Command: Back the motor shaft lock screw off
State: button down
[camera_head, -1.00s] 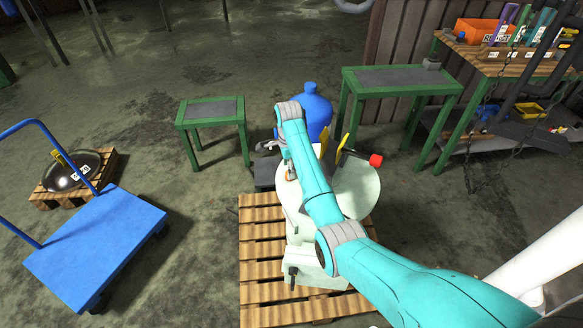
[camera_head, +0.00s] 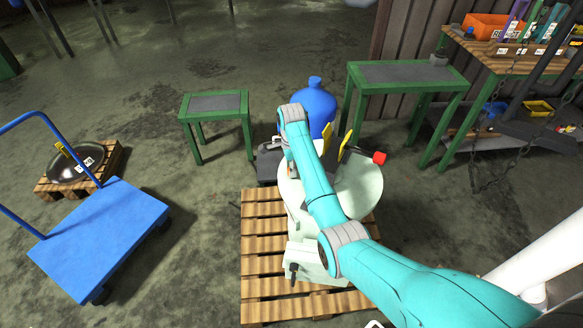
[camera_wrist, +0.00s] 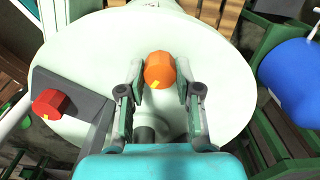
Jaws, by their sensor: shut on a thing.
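The orange lock screw knob (camera_wrist: 159,70), faceted and with a small yellow mark, stands over the round pale green disperser top in the wrist view. My gripper (camera_wrist: 160,76) has one finger on each side of the knob and is shut on it. In the head view the pale disperser (camera_head: 362,190) stands on a wooden pallet; my arm covers part of it and hides the orange knob. A red knob (camera_wrist: 50,103) with a yellow mark sits on a grey block left of my gripper; it also shows in the head view (camera_head: 379,158).
A blue drum (camera_head: 317,107) stands just behind the disperser. Green-framed tables (camera_head: 215,104) (camera_head: 405,73) stand behind it. A blue cart (camera_head: 100,235) is at the left, and a workbench with an orange bin (camera_head: 490,26) at the back right. Floor between cart and pallet is clear.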

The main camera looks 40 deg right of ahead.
jog(key=n, duration=0.5)
jog(key=shift+n, duration=0.4)
jog(key=n, duration=1)
jog(key=shift+n, duration=0.4)
jog(key=n, duration=0.5)
jog(key=c, duration=0.8)
grip_release()
